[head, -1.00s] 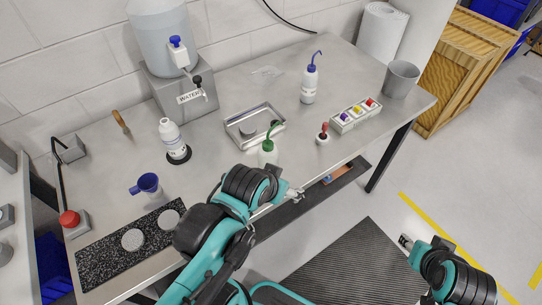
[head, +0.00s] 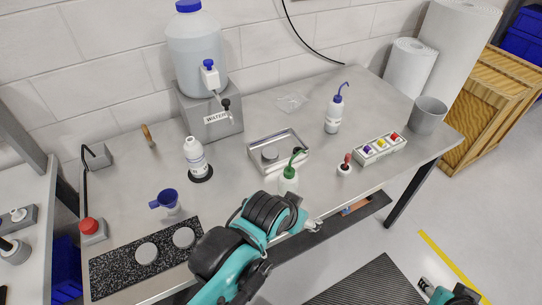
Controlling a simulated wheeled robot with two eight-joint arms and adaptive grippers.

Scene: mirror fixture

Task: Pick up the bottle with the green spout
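The bottle with the green spout (head: 288,182) is a small white squeeze bottle with a bent green nozzle. It stands upright near the front edge of the steel table (head: 245,190), just in front of a metal tray. My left gripper (head: 313,225) is by the table's front edge, in front of and slightly right of the bottle, and not touching it. Its fingers are small and partly hidden by my wrist, so their opening is unclear. My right gripper (head: 426,285) is at the bottom edge, away from the table and mostly cut off.
The metal tray (head: 302,150) holds a grey disc. A blue-spout bottle (head: 334,115), a small red-topped bottle (head: 345,167) and a colored-cap box (head: 379,149) stand to the right. A white bottle (head: 195,155) and blue funnel (head: 166,198) stand left.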

